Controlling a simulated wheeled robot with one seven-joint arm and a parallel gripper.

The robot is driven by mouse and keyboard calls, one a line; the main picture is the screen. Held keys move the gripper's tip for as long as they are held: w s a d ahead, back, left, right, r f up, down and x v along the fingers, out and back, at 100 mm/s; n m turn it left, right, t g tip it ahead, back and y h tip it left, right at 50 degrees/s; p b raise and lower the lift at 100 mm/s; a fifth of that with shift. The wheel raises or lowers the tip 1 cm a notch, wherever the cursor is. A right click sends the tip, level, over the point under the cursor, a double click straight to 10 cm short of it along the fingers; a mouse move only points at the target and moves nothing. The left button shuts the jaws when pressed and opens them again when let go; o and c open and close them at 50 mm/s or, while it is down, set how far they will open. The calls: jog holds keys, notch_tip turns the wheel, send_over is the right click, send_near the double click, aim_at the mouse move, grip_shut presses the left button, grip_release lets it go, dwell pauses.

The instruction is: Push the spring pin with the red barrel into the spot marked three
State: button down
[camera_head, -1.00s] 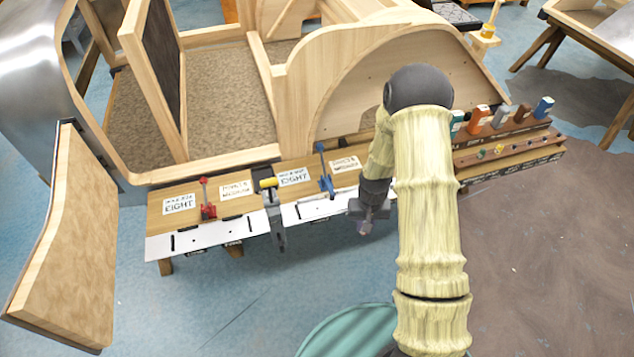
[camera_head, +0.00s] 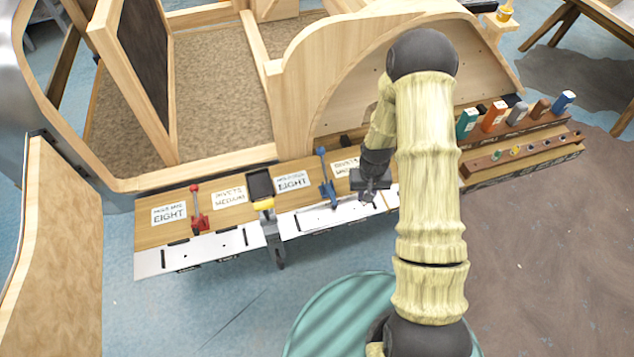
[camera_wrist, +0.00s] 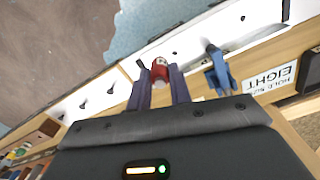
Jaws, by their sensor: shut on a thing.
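The spring pin with the red barrel (camera_wrist: 159,70) is between the two fingertips of my gripper (camera_wrist: 158,84) in the wrist view. My gripper is shut on it. In the head view my gripper (camera_head: 368,190) hangs over the right part of the white metal strip (camera_head: 215,246) along the bench's front edge, and the pin is too small to make out there. The strip has dark slots and small holes. The spot marked three cannot be read in either view.
A blue clamp (camera_head: 328,190) stands just left of my gripper; it also shows in the wrist view (camera_wrist: 218,72). A yellow-and-black clamp (camera_head: 268,215) and a red clamp (camera_head: 197,212) are further left. A rack (camera_head: 520,160) with coloured blocks stands at the right.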

jog(key=shift+w, duration=0.3)
jog(key=shift+s+a+r, duration=0.1)
jog(key=shift+s+a, duration=0.2)
jog(key=shift+s, duration=0.15)
jog(key=s+a+r+m+p, duration=0.1)
jog(key=a+r+m+p, duration=0.1)
jog(key=a, duration=1.1)
jog(key=shift+s+a+r+m, duration=0.15)
jog(key=shift+s+r+m, duration=0.15)
jog(key=shift+r, duration=0.3)
jog(key=shift+w, duration=0.1)
jog(key=shift+s+f+b, duration=0.2)
jog(key=shift+f+b, duration=1.7)
jog(key=shift+f, duration=0.95)
